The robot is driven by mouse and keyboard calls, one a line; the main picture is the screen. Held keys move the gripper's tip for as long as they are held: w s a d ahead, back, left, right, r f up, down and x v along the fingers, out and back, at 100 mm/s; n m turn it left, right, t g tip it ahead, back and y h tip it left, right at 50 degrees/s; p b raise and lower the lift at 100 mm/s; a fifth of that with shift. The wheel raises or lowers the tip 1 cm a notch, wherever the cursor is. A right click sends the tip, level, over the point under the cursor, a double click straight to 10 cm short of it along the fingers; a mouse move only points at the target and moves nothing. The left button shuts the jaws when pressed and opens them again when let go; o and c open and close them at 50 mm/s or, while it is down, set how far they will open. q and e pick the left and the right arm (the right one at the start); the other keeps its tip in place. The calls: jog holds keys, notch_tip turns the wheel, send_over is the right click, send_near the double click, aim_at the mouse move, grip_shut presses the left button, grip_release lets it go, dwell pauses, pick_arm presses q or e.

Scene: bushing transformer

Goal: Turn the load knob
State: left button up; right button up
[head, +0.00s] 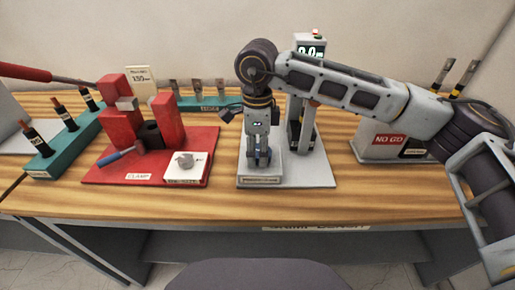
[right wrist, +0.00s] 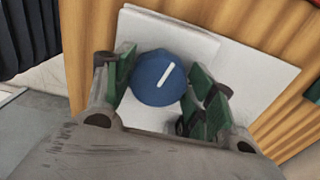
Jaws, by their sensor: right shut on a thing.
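The load knob is a round blue knob (right wrist: 158,77) with a white pointer line, seen from above in the right wrist view. Its line slants toward the upper right of that view. It sits on a pale base plate (head: 315,172) in the middle of the bench. My right gripper (head: 258,162) points straight down over the knob, with its green-padded fingers (right wrist: 172,90) on either side, shut on it. In the head view the fingers mostly hide the knob. My left gripper is not in view.
A red clamp fixture (head: 108,172) with a grey knob on a white box (head: 186,168) stands to the left. A post with a green display (head: 311,48) rises behind my gripper. A NO GO bin (head: 388,140) is at right. Teal racks (head: 62,148) hold parts at left.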

aim_at(258, 150)
jog(key=o, duration=1)
jog(key=shift+r, duration=0.1)
notch_tip(258, 150, up, 12)
dwell(0.5)
